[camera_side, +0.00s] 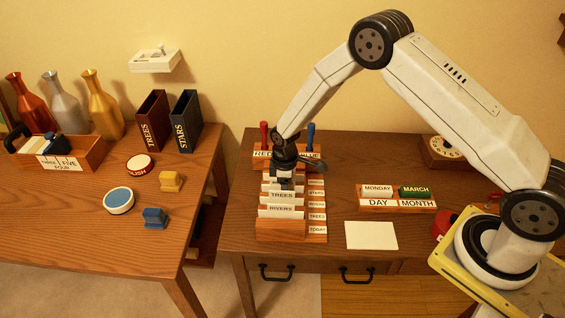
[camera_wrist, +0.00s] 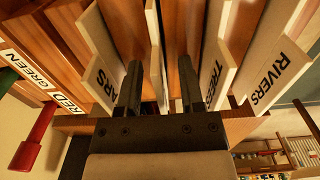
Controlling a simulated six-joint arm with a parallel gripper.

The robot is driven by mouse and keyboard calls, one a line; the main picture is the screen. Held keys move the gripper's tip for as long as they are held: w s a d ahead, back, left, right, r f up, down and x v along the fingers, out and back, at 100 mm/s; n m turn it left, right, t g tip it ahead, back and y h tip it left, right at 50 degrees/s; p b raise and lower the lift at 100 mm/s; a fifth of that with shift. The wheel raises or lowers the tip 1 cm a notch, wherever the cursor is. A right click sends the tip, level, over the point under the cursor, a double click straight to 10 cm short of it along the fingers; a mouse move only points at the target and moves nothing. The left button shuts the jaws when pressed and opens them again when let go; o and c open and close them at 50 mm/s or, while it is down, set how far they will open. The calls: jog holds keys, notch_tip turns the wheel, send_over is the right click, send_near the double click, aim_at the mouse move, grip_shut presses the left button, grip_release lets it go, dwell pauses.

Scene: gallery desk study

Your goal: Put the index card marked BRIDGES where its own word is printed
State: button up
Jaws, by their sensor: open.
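A wooden card rack (camera_side: 280,231) stands on the right desk with upright white cards in its slots. I can read a TREES card (camera_side: 282,195) and a RIVERS card (camera_side: 280,209); RIVERS also shows in the wrist view (camera_wrist: 270,82). A card ending in "ARS" (camera_wrist: 100,60) stands left of my fingers there. No BRIDGES word is readable; that card may be hidden. Small printed labels (camera_side: 317,216) run down the rack's right side, the lower ones reading TREES and TODAY. My gripper (camera_wrist: 158,85) is open, fingers down among the cards, with a pale edge-on strip between them.
Red and blue pegs stand behind the rack by a RED/BLUE sign. To the right are a day-and-month block (camera_side: 380,203) and a blank white card (camera_side: 371,235). The left desk (camera_side: 105,212) holds bottles, binders, stamps and a wooden box.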

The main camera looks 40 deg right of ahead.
grip_shut()
jog(key=shift+r, duration=0.1)
dwell(0.4)
jog(key=shift+r, duration=4.9)
